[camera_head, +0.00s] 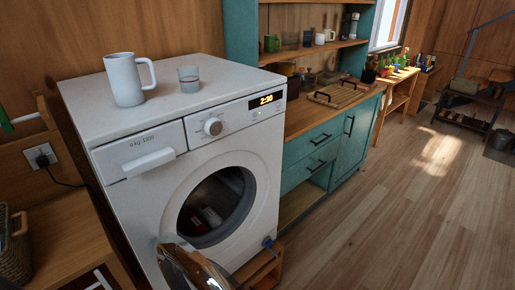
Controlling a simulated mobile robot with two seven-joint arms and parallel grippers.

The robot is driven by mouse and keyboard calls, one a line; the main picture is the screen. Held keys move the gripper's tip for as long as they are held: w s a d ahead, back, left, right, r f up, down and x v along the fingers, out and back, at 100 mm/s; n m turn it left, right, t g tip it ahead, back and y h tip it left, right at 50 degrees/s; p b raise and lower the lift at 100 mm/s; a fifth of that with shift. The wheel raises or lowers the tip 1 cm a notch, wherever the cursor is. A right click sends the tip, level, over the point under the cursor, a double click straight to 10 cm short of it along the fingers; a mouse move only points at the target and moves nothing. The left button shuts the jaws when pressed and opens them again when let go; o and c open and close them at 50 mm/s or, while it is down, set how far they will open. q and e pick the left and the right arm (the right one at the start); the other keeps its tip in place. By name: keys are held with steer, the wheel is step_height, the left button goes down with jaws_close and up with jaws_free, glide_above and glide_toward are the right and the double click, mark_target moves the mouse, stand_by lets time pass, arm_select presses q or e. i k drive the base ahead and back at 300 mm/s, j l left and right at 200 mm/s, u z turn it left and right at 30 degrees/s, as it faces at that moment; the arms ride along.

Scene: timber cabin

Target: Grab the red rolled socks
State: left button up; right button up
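A white washing machine (134,193) stands at the left with its round door (190,268) swung open toward the bottom of the view. Inside the dark drum (232,190) lie a few small items, one of them reddish (211,216) with a pale part beside it. They are too small and shaded to tell for sure whether the reddish one is the rolled socks. Neither of my grippers shows in the head view.
A white pitcher (128,82) and a glass (189,79) stand on the machine. A wooden crate (262,271) sits at its front right. A teal cabinet (310,160) adjoins it. A wicker basket (14,254) is at lower left. The wooden floor (400,225) at right is clear.

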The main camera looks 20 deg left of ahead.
mark_target(195, 223)
steer(key=k+j+u, duration=0.1)
steer(key=j+u, duration=0.4)
steer(key=l+u, duration=0.45)
